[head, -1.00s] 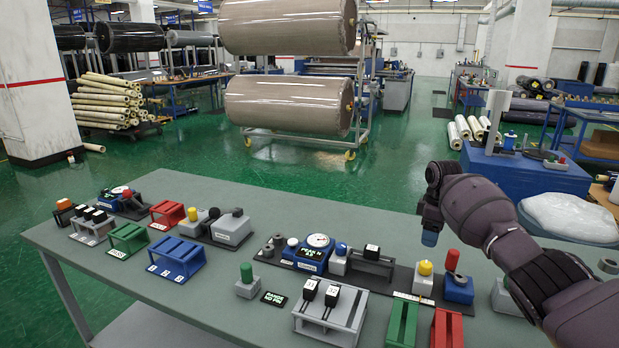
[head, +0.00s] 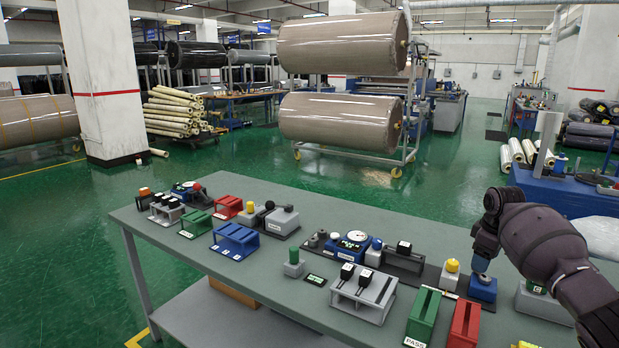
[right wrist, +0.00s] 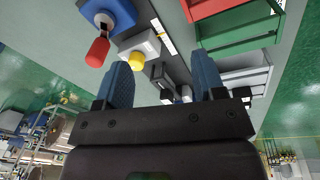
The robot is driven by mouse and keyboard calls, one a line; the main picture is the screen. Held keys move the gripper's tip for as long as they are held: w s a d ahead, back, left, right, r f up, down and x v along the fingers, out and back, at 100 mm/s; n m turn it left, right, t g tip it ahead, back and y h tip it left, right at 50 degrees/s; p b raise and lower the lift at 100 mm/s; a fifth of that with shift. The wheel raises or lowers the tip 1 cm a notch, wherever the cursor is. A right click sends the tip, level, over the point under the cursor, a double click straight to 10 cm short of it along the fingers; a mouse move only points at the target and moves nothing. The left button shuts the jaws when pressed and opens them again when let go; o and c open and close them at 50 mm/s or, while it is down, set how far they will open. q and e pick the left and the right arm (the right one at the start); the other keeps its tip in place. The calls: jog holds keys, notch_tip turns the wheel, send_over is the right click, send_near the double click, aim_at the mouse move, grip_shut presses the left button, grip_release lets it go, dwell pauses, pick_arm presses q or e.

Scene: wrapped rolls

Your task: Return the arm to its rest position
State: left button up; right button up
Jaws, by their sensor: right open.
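My right arm comes in from the right in the head view. Its gripper (head: 482,263) points down over the right part of the grey workbench (head: 300,310), in front of a blue block (head: 483,289). In the right wrist view the two blue fingers of this gripper (right wrist: 163,76) are spread apart with nothing gripped between them. That view shows a red-handled piece (right wrist: 97,52) on the blue block and a yellow-topped grey block (right wrist: 136,60) close by the left finger. The red handle is hidden in the head view. My left gripper is out of view.
Large wrapped rolls (head: 340,120) stand on a rack beyond. Green floor lies open left of the bench.

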jog(key=w+a+r+m+t, duration=0.1)
jog(key=w+a+r+t, duration=0.5)
jog(key=w+r+t, duration=0.15)
jog(key=s+a+f+m+t+y, duration=0.1)
jog(key=s+a+f+t+y, duration=0.1)
jog(key=s+a+f+t, duration=0.6)
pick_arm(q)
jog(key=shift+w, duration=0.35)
pick_arm(e)
jog(key=s+f+m+g, duration=0.1)
jog(key=s+f, duration=0.7)
jog(key=s, duration=0.5)
jog(key=s+a+f+m+g+h, duration=0.1)
jog(key=s+f+m+g, duration=0.1)
jog(key=s+f, duration=0.5)
jog(key=s+a+f+m+g, duration=0.1)
jog(key=s+f, duration=0.7)
jog(key=s, duration=1.2)
jog(key=shift+a+f+m+g+h, duration=0.3)
jog(key=shift+m+g+h, duration=0.15)
jog(key=shift+g, duration=0.3)
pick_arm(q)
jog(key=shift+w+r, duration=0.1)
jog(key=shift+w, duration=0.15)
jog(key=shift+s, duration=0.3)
